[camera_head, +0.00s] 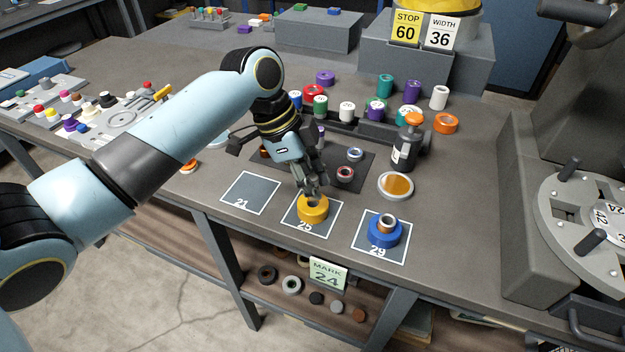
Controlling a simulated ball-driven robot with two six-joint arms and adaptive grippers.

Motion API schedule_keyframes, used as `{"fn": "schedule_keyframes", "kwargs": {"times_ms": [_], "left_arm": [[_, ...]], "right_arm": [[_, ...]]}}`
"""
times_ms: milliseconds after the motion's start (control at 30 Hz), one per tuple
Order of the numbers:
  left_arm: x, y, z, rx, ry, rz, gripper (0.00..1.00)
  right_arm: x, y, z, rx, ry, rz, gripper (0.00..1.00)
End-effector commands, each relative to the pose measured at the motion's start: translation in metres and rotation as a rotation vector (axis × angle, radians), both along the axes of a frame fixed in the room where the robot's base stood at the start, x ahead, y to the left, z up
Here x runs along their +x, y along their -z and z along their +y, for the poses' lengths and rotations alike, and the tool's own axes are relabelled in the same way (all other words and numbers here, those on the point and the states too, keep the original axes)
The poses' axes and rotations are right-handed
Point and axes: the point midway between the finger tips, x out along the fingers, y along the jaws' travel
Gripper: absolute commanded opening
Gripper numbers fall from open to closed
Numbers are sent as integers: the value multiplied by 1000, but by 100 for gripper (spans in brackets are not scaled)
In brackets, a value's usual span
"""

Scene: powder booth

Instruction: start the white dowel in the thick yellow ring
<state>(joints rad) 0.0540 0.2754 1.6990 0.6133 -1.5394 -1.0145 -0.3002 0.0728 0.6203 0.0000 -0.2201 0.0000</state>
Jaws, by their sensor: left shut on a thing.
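The thick yellow ring (313,213) lies flat on the square marked 25, near the table's front edge. My left gripper (313,193) points down right over the ring's hole, its fingertips close to the ring's top. It is shut on a thin piece, which I take to be the white dowel; the fingers and the ring hide nearly all of it. I cannot tell whether its lower end is inside the hole or just above it. My right gripper is out of view.
A blue ring (384,232) with a smaller piece in it sits on square 29, to the right. Square 21 (250,190) is empty. A dark bottle (405,152) with an orange cap and a dish (396,184) stand behind right. Several coloured cylinders stand farther back.

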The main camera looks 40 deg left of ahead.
Motion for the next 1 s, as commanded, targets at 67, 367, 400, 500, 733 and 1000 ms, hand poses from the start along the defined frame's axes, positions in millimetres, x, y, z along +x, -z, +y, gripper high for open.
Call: {"fn": "schedule_keyframes", "kwargs": {"times_ms": [67, 367, 400, 500, 733, 1000], "left_arm": [[0, 2, 0, 0, 0, -1, 0], [0, 1, 0, 0, 0, -1, 0], [0, 1, 0, 0, 0, -1, 0], [0, 2, 0, 0, 0, -1, 0], [0, 7, 0, 0, 0, -1, 0], [0, 13, 0, 0, 0, -1, 0]], "right_arm": [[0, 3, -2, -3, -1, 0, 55], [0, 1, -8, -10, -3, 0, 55], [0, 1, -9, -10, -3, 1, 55], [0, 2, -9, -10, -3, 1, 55], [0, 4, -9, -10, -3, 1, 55], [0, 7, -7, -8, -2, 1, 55]]}}
